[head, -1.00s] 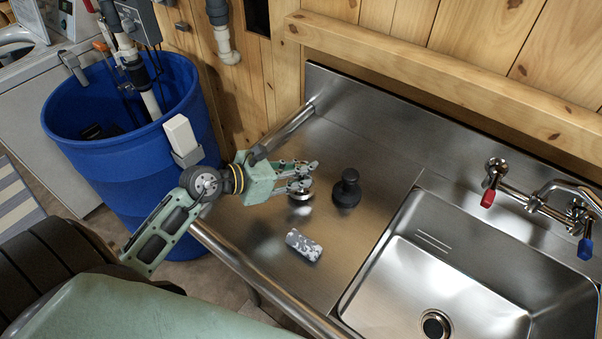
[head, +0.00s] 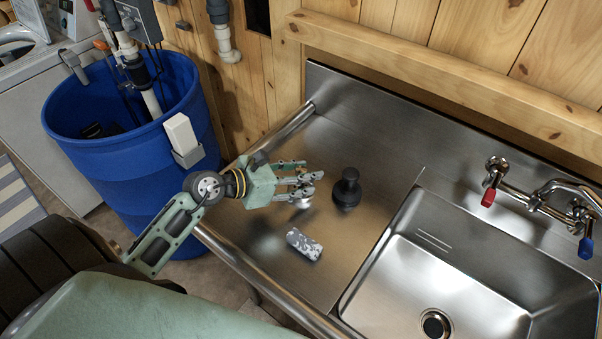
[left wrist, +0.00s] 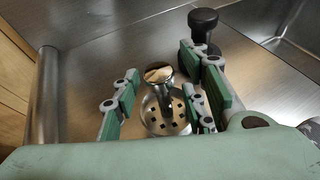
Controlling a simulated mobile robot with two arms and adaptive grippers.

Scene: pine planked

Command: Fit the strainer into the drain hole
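The strainer (head: 303,204) is a small shiny metal piece on the steel drainboard. In the left wrist view it shows a polished knob above a perforated disc (left wrist: 165,112). My left gripper (head: 312,182) is over the strainer in the head view and hides part of it. In the left wrist view its green-padded fingers (left wrist: 165,92) are spread on both sides of the strainer, with a gap on the left; contact on the right cannot be told. The drain hole (head: 435,324) is a dark ringed opening in the sink floor at the lower right. My right gripper is not in view.
A black knobbed stopper (head: 346,189) stands just right of my left gripper. A grey-white patterned block (head: 304,244) lies nearer the front edge. The sink basin (head: 400,270) is empty, with a faucet (head: 540,200) behind it. A blue barrel (head: 130,170) stands left of the drainboard (head: 265,265).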

